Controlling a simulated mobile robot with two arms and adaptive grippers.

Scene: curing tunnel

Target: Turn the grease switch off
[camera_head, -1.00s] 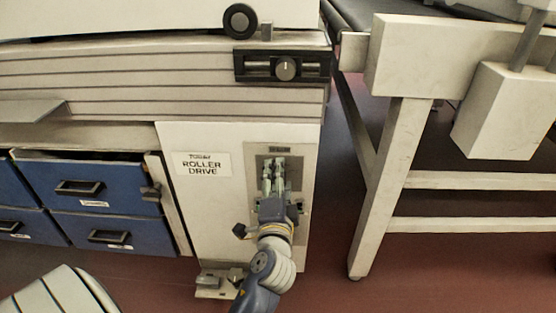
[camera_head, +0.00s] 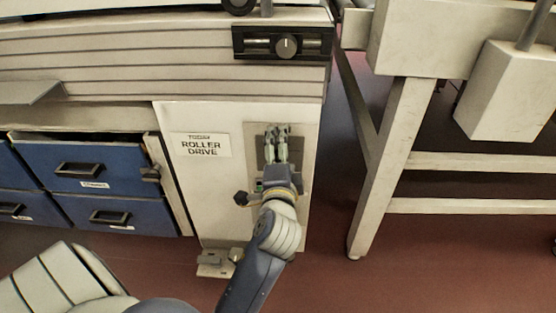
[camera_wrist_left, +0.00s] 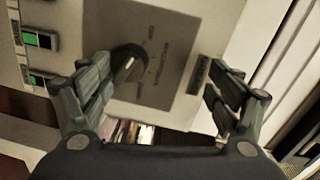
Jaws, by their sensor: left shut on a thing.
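The white cabinet marked ROLLER DRIVE (camera_head: 225,205) carries a grey plate (camera_head: 299,150). My left gripper (camera_head: 277,132) is in front of that plate, its fingers pointing up, and it hides much of the middle. In the left wrist view the plate (camera_wrist_left: 180,35) shows turned sideways, with a dark round switch knob (camera_wrist_left: 131,60) bearing a light mark. One finger overlaps the knob's edge; the other finger appears farther right, by a small dark label (camera_wrist_left: 200,74). The gripper is shut on the knob. The plate's lettering is too blurred to read. My right gripper is not in view.
A black panel with a round dial (camera_head: 286,46) sits above the cabinet. Blue drawers (camera_head: 100,170) are at the left. A white-legged frame (camera_head: 390,160) stands at the right, with open floor before it. Green-lit switches (camera_wrist_left: 38,40) show in the wrist view.

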